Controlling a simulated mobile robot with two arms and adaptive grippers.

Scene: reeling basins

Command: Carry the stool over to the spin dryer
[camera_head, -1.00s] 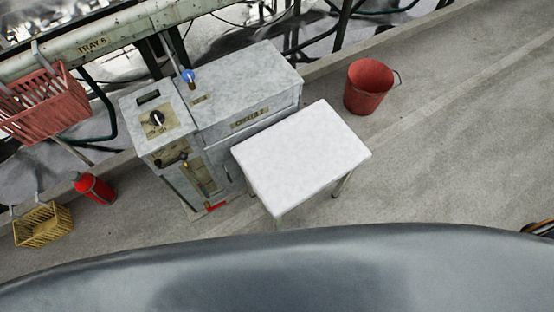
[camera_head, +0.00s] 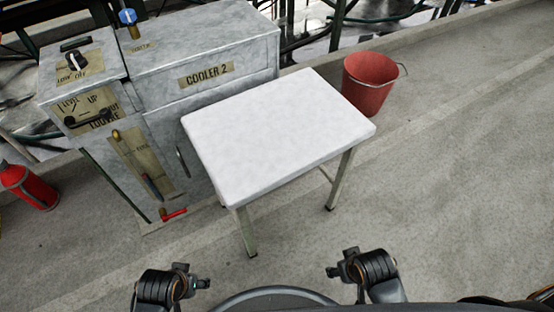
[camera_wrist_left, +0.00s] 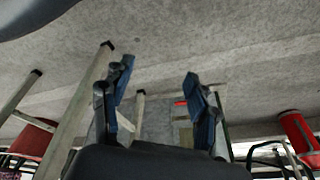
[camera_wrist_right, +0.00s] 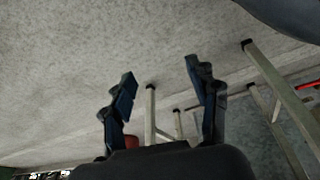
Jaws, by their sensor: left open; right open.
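The stool (camera_head: 280,130) has a white square top and pale metal legs with dark feet. It stands upright on the floor in front of the cooler in the head view. Its legs also show in the left wrist view (camera_wrist_left: 85,95) and the right wrist view (camera_wrist_right: 275,80). My left gripper (camera_wrist_left: 158,80) is open and empty, with stool legs beyond and beside its fingers. My right gripper (camera_wrist_right: 160,76) is open and empty, with a stool leg between its fingers in the picture but farther off. Both are apart from the stool. I see no spin dryer.
The grey cabinet labelled COOLER 2 (camera_head: 200,65) stands close behind and left of the stool. A red bucket (camera_head: 369,84) is behind right. A red extinguisher (camera_head: 28,186) is at far left. Pipes and frames run along the back. The floor on the right is clear.

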